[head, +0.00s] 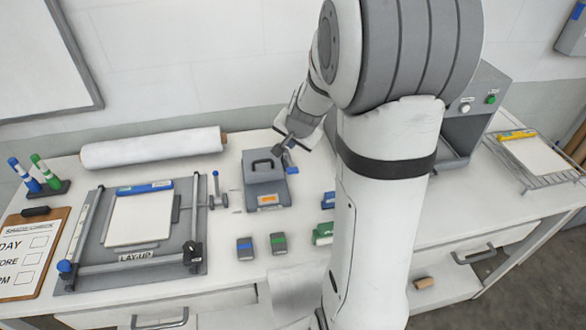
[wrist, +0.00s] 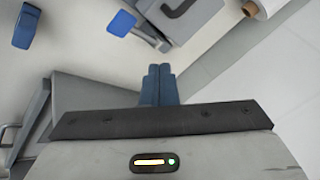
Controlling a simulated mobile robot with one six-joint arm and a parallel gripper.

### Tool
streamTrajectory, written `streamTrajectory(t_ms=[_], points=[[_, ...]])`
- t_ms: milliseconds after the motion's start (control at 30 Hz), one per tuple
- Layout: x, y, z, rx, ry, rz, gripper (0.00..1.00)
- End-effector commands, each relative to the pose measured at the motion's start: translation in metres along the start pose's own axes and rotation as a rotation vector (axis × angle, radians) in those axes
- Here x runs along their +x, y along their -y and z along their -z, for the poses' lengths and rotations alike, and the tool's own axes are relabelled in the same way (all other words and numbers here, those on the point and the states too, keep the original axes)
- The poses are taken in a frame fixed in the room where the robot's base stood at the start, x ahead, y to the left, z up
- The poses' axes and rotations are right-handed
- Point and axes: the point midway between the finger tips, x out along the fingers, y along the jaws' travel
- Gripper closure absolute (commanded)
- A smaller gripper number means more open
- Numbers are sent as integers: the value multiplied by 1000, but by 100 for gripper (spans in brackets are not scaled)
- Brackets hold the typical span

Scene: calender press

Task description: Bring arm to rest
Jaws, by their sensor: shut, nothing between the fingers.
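My gripper (wrist: 159,72) shows in the wrist view with its two blue-grey fingers side by side, shut and empty. In the head view my arm rises from the front of the bench and bends over toward the back. My gripper (head: 288,148) is there just behind and above the grey box with a handle (head: 267,188), and seems apart from it. Part of the same box (wrist: 190,15) shows at the top of the wrist view, with a blue-ended lever (wrist: 121,23) beside it. My arm hides part of the bench's middle.
A white roll (head: 152,149) lies at the back left. A layup frame with a pad (head: 140,218), a clipboard (head: 32,252) and two markers (head: 45,172) stand left. A grey machine (head: 478,115) stands behind my arm, and a wire rack (head: 535,157) is at right. Small blocks (head: 278,243) lie in front.

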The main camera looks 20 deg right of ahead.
Motion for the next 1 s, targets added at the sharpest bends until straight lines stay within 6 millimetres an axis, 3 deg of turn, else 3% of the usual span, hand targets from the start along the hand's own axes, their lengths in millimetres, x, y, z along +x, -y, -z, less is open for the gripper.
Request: streamTrajectory(t_ms=[267, 367, 667, 1000], points=[[-1, 0, -1, -5, 2, 1, 100], [-11, 4, -10, -44, 14, 7, 100], [-84, 4, -89, -376, 121, 17, 100], [-156, -46, -172, -761, 216, -38, 100]])
